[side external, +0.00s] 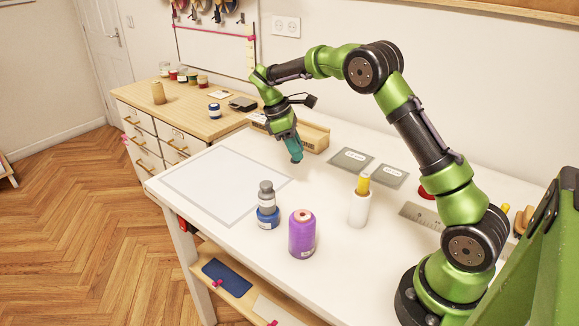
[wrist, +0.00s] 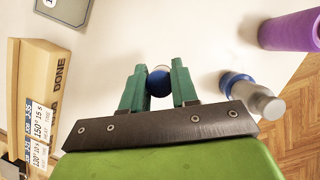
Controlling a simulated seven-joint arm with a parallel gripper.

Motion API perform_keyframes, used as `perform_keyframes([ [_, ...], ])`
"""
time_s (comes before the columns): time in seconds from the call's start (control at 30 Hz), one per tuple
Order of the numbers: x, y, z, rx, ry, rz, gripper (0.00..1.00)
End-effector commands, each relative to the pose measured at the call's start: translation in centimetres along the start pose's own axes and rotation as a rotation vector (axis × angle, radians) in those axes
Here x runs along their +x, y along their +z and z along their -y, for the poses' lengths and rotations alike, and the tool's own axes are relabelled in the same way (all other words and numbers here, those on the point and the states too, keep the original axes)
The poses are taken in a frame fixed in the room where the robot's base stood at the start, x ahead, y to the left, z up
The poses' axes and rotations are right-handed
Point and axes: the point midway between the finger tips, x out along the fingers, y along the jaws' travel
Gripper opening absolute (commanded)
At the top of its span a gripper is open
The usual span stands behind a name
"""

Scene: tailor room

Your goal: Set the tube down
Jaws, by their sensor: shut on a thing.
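My gripper (side external: 294,158) points down over the white table (side external: 335,260), near the right corner of the pale mat and in front of the cardboard box. In the wrist view my gripper (wrist: 158,82) is shut on a small blue round thing (wrist: 159,84) with a pale edge, seen end-on between the green fingers. It seems to be the tube, but its length is hidden. In the side view the fingers hide it. I cannot tell how far its lower end is from the table.
The cardboard box (side external: 314,138) is behind; grey cards (side external: 351,160) lie right. The pale mat (side external: 215,185) is clear.

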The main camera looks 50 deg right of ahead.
Motion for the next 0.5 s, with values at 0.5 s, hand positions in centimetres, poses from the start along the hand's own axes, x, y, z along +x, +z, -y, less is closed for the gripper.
perform_keyframes([
  [0.5, 5.7, -2.2, 0.7, 0.115, -0.049, 0.002, 0.0],
])
